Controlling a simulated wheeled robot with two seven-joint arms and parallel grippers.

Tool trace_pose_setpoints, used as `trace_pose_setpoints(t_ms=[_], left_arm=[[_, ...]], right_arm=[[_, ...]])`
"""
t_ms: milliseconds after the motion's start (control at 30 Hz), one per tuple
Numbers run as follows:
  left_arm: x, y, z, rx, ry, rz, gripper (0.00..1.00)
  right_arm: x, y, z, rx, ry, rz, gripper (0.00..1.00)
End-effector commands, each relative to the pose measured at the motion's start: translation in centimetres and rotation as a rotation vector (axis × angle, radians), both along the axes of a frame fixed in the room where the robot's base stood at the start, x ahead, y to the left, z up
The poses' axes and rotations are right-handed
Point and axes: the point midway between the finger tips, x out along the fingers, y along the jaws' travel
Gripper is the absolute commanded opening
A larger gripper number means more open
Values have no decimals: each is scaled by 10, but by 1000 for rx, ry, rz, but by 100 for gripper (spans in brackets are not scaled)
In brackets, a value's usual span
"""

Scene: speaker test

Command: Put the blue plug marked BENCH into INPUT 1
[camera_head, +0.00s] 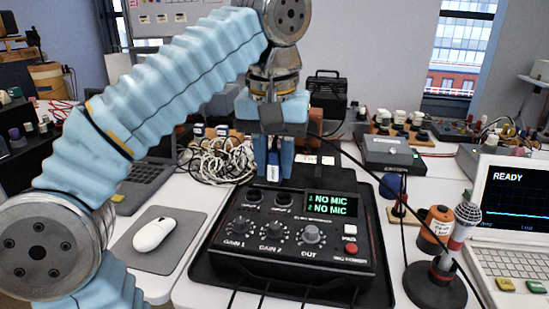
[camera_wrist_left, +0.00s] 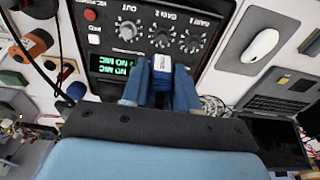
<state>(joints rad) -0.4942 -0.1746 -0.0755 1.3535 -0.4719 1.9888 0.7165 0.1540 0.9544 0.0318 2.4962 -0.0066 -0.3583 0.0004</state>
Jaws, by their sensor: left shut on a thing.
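My left gripper (camera_head: 273,160) points down over the back edge of the black audio box (camera_head: 282,262). It is shut on a blue plug (camera_head: 273,173) with a white label, whose lettering is too small to read. In the head view the plug shows just above the right-hand socket, INPUT 2 (camera_head: 282,199). INPUT 1 (camera_head: 254,195) is the socket to its left and looks empty. In the left wrist view the fingers (camera_wrist_left: 161,78) hold the plug (camera_wrist_left: 162,66) in front of the box (camera_wrist_left: 128,62), hiding the sockets. My right gripper does not show.
The box's display (camera_head: 331,204) reads NO MIC on both lines. A white mouse (camera_head: 153,235) on a pad is left, a laptop (camera_head: 505,215) reading READY is right. Coiled white cable (camera_head: 218,160) lies behind. A microphone (camera_head: 462,222) and dark stand (camera_head: 434,286) crowd the right.

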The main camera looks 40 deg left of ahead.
Motion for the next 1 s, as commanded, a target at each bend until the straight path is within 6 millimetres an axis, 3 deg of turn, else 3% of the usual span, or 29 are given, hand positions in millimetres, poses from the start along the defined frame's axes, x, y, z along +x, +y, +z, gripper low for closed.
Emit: trace_pose_setpoints(t_ms=[167,300,533,700,1000], left_arm=[[29,29,-13,-1,6,12,0],[53,62,-29,0,7,9,0],[74,112,-51,0,3,5,0],[78,126,-58,0,0,3,0],[78,127,-76,0,1,1,0]], right_arm=[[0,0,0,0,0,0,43],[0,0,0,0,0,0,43],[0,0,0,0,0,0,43],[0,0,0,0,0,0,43],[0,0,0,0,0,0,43]])
